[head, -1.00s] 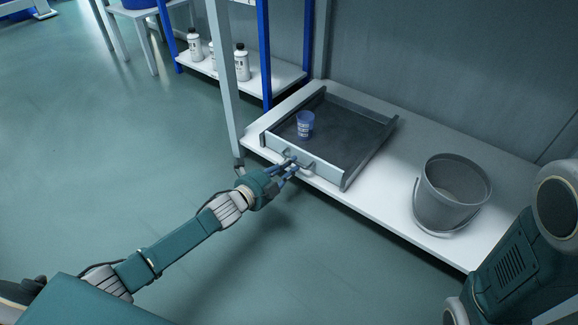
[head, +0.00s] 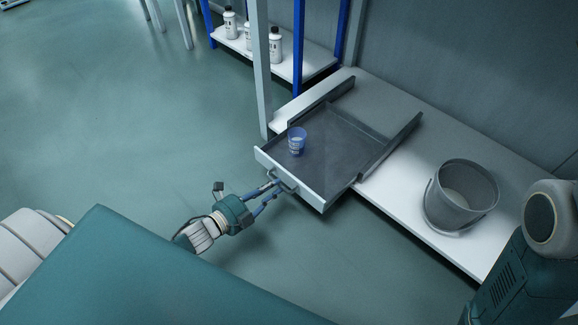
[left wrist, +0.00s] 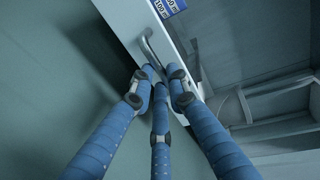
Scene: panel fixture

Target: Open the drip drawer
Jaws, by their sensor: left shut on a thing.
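The drip drawer (head: 330,167) is a shallow grey tray with a pale front panel. It is pulled partly out of its side rails, and its front overhangs the edge of the white shelf. My left gripper (head: 276,185) is at the metal bar handle (head: 285,178) on the drawer's front. In the left wrist view its blue fingers (left wrist: 160,78) are closed at one end of the handle (left wrist: 151,42). A blue translucent measuring cup (head: 297,142) stands upright inside the drawer near its left front. My right gripper is out of view.
A grey bucket (head: 455,207) stands on the white shelf (head: 425,231), right of the drawer. Upright posts (head: 262,75) rise at the shelf's left. Several white bottles (head: 275,45) stand on a rack behind. The floor in front of the drawer is clear.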

